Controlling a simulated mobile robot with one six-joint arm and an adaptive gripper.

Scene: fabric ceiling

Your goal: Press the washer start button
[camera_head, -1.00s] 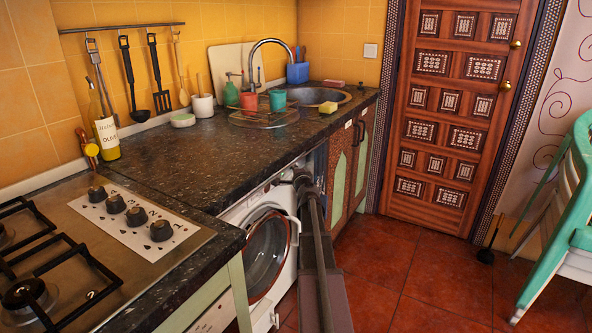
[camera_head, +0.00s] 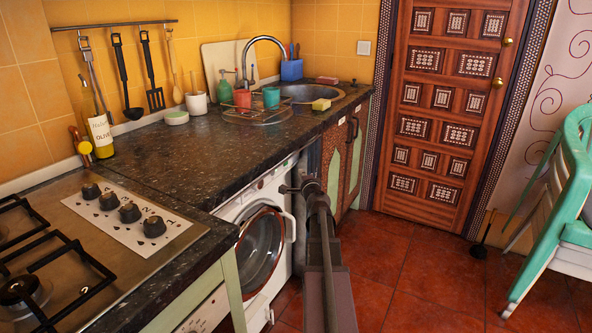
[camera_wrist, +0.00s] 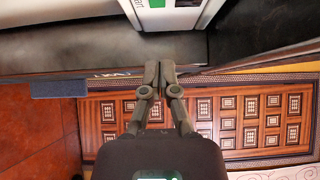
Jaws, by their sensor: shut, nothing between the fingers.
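The white washer (camera_head: 225,210) stands under the dark counter, its round door (camera_head: 260,248) shut. Its control panel runs along the top front and is seen at a steep slant, so no single button can be made out there. My gripper (camera_head: 285,189) is shut and empty, at the right end of this panel. In the wrist view, my gripper's fingertips (camera_wrist: 158,66) are together, just below the white panel edge (camera_wrist: 172,20). A green patch (camera_wrist: 157,3) with partly cut-off lettering shows on the panel at the top edge. Contact with the washer cannot be told.
The dark counter (camera_head: 190,150) overhangs the washer. Cabinet doors (camera_head: 345,165) stand to its right. A carved wooden door (camera_head: 445,100) is at the back. A green and white chair (camera_head: 560,200) stands at the right. The red tiled floor (camera_head: 430,270) between is clear.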

